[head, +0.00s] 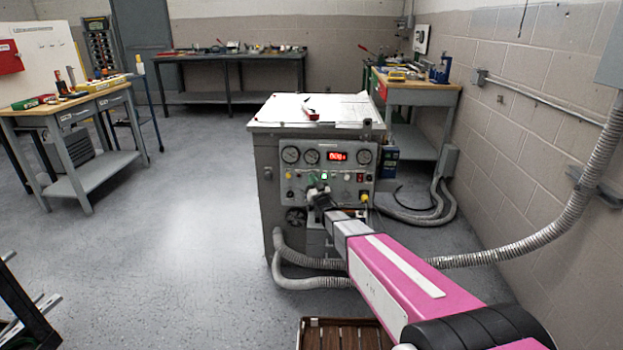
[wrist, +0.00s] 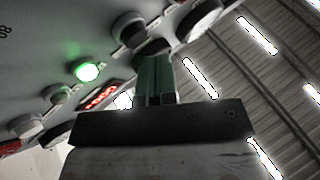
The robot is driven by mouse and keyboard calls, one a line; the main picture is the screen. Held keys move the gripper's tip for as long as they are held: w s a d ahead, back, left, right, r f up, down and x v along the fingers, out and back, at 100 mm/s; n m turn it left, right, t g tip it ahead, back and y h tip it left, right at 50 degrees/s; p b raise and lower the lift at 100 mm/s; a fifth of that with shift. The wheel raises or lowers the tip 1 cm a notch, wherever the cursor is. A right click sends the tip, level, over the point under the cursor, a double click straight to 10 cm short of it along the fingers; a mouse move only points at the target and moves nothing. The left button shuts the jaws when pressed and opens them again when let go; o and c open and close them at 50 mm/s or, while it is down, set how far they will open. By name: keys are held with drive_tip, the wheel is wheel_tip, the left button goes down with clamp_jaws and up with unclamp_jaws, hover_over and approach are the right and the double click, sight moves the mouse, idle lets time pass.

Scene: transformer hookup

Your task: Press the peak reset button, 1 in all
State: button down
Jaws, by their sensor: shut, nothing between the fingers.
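A grey cabinet (head: 258,180) has a front panel (head: 340,178) with round gauges, a red digital display (head: 337,156) and a row of small buttons and lamps. The labels are too small to read, so I cannot tell which is the peak reset button. A lamp or button (head: 324,176) glows green; it also shows in the wrist view (wrist: 87,71). My gripper (head: 314,190) is shut and empty, close in front of the panel's lower row. In the wrist view its green fingers (wrist: 155,62) point at the panel near a round grey fitting (wrist: 128,27). I cannot tell whether they touch anything.
Grey flexible conduits (head: 300,268) loop below the cabinet. A slatted wooden pallet (head: 343,335) lies on the floor in front. Workbenches stand at the left (head: 75,106) and behind right (head: 415,95). The floor left of the cabinet is clear.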

drive_tip(key=shift+s, duration=0.1)
drive_tip(key=s, duration=0.4)
drive_tip(key=shift+s+a+r, duration=0.1)
drive_tip(key=shift+s+r, duration=0.3)
idle(0.5)
